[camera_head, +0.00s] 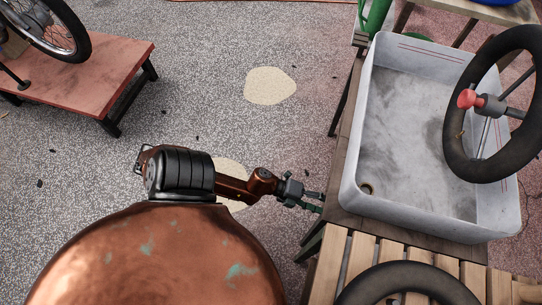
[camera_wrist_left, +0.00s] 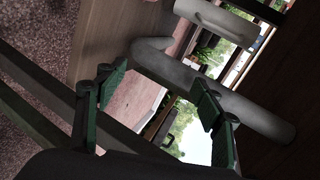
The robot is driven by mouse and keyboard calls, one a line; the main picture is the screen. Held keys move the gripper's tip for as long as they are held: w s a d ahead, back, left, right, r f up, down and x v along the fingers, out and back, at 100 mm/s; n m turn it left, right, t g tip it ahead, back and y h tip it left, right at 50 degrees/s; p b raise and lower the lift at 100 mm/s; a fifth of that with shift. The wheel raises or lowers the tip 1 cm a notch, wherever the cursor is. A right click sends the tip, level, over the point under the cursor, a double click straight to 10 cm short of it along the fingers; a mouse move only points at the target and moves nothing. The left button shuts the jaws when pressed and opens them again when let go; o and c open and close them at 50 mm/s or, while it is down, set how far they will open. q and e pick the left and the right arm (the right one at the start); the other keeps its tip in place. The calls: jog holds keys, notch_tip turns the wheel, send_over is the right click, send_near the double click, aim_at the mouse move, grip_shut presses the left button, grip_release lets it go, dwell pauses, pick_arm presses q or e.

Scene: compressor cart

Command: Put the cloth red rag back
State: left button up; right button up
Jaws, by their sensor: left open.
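I see no red cloth rag in either view. My left gripper (camera_head: 316,202) is beside the lower left corner of a grey basin (camera_head: 352,130), low by the edge of its wooden stand. In the left wrist view my left gripper (camera_wrist_left: 160,93) shows its two green-padded fingers spread apart, with nothing held between them. A thick grey curved pipe (camera_wrist_left: 250,112) passes behind the fingers; I cannot tell its distance. My right gripper is not in view.
A black wheel with a red knob (camera_head: 468,98) overhangs the basin's right side. A slatted wooden bench (camera_head: 362,258) with another black wheel (camera_head: 410,276) is in front. A red platform (camera_head: 100,62) carries a spoked wheel at upper left. The speckled floor between is mostly clear.

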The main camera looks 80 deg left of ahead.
pick_arm(q)
jog(key=s+d+f+n+g+y, duration=0.1)
jog(key=s+f+n+g+y, duration=0.1)
jog(key=s+f+n, duration=0.35)
jog(key=s+f+n+g+y, duration=0.1)
jog(key=s+f+n, duration=0.2)
jog(key=s+n, duration=0.5)
jog(key=s+d+f+n+g+h, duration=0.1)
jog(key=s+d+f+n+g, duration=0.2)
jog(key=s+d+n, duration=0.3)
jog(key=s+d, duration=0.1)
jog(key=s, duration=0.3)
jog(key=shift+d+n, duration=0.2)
jog(key=shift+n, duration=0.15)
jog(key=shift+s, duration=0.1)
